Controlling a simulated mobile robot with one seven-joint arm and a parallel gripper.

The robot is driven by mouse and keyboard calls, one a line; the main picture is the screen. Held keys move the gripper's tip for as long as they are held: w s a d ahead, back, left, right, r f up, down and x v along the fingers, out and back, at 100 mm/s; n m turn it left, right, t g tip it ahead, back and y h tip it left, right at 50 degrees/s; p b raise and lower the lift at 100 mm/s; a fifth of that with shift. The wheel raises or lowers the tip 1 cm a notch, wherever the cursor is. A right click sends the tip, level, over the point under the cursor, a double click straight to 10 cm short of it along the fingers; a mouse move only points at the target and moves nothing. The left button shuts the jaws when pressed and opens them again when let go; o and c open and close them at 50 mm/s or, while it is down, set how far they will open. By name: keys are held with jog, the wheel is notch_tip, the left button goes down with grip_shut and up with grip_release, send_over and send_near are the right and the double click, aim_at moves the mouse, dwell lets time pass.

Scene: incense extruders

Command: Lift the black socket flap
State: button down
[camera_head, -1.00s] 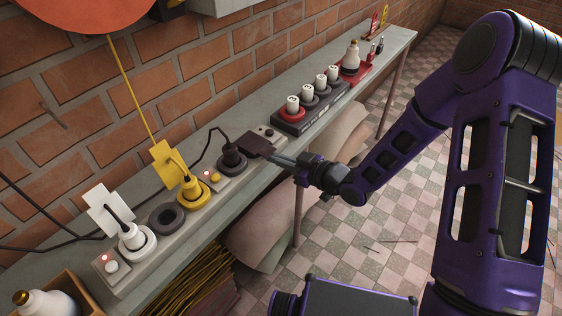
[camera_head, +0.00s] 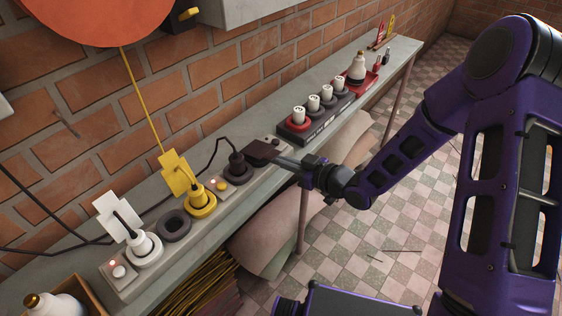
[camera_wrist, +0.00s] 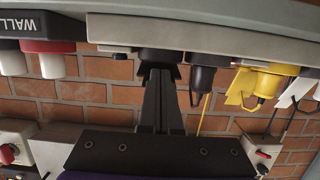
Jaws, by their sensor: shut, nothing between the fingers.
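The black socket flap (camera_head: 260,151) is a dark square plate on the power strip, just right of the black plug (camera_head: 237,165). It looks tilted up from the strip, but its exact angle is unclear. My gripper (camera_head: 281,160) is shut and empty, its fingertips at the flap's near edge. In the wrist view, the shut fingers (camera_wrist: 160,80) reach to the dark flap (camera_wrist: 160,56) and hide part of it. I cannot tell whether they touch it or lie under it.
The yellow flap (camera_head: 177,172) and white flap (camera_head: 117,216) stand raised over their plugged sockets. A dark empty ring (camera_head: 174,226) lies between those sockets. A black block with white-topped pieces (camera_head: 312,124) stands farther right. The brick wall runs behind the bench; tiled floor lies open in front.

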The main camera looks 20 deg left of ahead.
aim_at(268, 153)
jog(key=shift+r, duration=0.45)
jog(key=shift+w+a+r+p, duration=0.15)
jog(key=shift+a+r+p, duration=0.2)
jog(key=shift+r+p, duration=0.4)
jog(key=shift+w+a+r+p, duration=0.1)
jog(key=shift+a+r+p, duration=0.3)
jog(key=shift+r, duration=0.55)
jog(key=shift+w+a+r+p, duration=0.25)
jog(key=shift+a+r+p, duration=0.05)
jog(key=shift+a+r, duration=0.3)
jog(key=shift+w+a+r+p, duration=0.3)
jog(key=shift+a+r, duration=0.2)
jog(key=shift+r, duration=0.2)
jog(key=shift+a, duration=0.1)
